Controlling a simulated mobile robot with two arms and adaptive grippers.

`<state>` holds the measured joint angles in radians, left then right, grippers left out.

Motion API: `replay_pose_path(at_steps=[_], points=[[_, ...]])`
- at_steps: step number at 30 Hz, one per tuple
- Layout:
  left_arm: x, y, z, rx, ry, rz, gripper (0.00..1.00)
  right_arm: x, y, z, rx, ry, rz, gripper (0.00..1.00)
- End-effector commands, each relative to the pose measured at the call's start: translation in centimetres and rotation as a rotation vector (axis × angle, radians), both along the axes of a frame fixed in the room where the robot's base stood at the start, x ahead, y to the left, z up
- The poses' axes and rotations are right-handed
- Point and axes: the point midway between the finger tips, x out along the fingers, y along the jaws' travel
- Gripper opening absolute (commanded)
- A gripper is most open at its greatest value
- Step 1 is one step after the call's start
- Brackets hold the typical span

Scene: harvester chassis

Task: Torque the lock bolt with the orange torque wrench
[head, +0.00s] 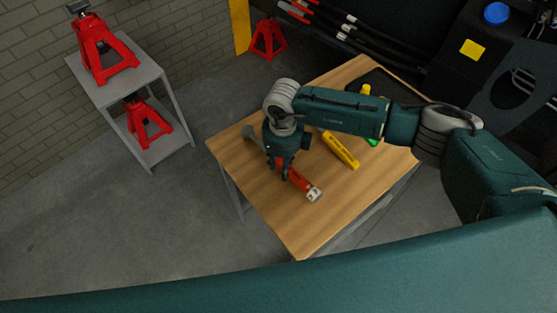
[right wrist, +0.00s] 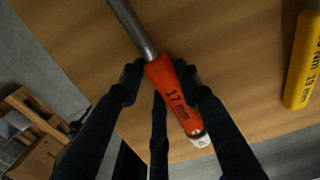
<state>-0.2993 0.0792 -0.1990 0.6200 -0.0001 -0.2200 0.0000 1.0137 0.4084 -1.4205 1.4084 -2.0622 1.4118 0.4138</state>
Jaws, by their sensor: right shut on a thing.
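The orange torque wrench (head: 302,182) lies at the wooden table's near left part in the head view. In the right wrist view its orange handle (right wrist: 172,92) reads "17 mm", with a grey shaft running up and a pale end cap at the bottom. My right gripper (head: 280,172) is over the handle from above. In the right wrist view its fingers (right wrist: 160,80) are on both sides of the handle, shut on it. The wrench looks to be on or just above the table top; I cannot tell which. The lock bolt is not made out. My left gripper is not in view.
On the wooden table (head: 300,235) a yellow tool (head: 340,150) lies to the right of the wrench; it also shows in the right wrist view (right wrist: 304,60). A green-handled tool is partly behind my right arm. A grey cart with red jack stands (head: 103,52) stands left. Dark machinery (head: 470,75) is back right.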

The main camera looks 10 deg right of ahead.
Motion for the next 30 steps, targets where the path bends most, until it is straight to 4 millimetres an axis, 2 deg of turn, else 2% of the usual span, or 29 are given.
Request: replay_pose_path(at_steps=[7, 11, 17, 24, 30], points=[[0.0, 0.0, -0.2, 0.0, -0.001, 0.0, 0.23, 0.1, 0.0, 0.9, 0.002, -0.002, 0.0, 0.0], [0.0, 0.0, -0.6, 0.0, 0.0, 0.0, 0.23, 0.2, 0.0, 2.4, 0.002, -0.006, 0.002, 0.0], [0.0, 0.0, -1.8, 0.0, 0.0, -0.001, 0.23, 0.3, 0.1, 6.8, 0.002, -0.009, 0.002, 0.0], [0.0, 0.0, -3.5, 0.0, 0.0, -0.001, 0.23, 0.3, 0.0, 13.6, 0.002, -0.009, 0.0, 0.0], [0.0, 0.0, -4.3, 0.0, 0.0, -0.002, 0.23, 0.1, 0.0, 17.7, 0.002, -0.006, 0.0, 0.0]])
